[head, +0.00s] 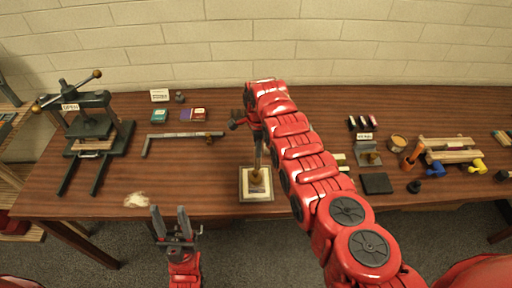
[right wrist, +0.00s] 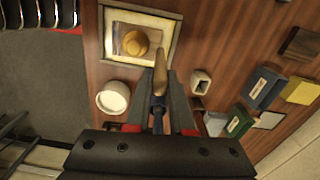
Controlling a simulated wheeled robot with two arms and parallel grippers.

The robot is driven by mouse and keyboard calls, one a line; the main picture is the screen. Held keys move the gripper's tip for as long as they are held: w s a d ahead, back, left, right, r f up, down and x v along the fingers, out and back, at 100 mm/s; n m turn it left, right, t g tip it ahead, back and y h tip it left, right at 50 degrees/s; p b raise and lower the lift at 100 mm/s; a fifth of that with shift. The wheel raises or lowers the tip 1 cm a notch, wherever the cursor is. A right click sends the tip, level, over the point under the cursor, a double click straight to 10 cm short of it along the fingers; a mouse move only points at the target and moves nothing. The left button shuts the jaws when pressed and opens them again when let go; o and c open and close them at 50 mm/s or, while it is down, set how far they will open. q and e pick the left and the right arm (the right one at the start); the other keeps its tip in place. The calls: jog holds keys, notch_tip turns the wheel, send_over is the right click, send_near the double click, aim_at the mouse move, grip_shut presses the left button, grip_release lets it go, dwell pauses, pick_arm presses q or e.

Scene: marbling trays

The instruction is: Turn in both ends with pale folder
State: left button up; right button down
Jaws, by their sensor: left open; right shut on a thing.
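My right gripper (right wrist: 155,105) is shut on a slim tool with a dark shaft and a tan, rounded tip (right wrist: 160,66), seemingly the folder. In the head view the right gripper reaches down over the table above a square board with a dark edge (head: 243,197). A pale sheet (head: 247,186) lies on it, with a brown patch and a round brass-coloured piece (head: 256,176) on top. In the right wrist view the tool's tip shows near the board's pale border (right wrist: 112,30); I cannot tell whether it touches. My left gripper (head: 170,214) is open and empty, in front of the table edge.
A press marked OPEN (head: 92,125) stands at the left. A metal square (head: 180,136) and small boxes (head: 194,114) lie behind the board. Blocks, a dark pad (head: 377,184) and clamps (head: 460,168) are at the right.

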dwell(0.3)
jog(key=shift+d, duration=0.15)
jog(key=shift+d, duration=0.3)
jog(key=shift+f, duration=0.1)
jog(key=shift+d, duration=0.1)
jog(key=shift+d, duration=0.35)
dwell(0.5)
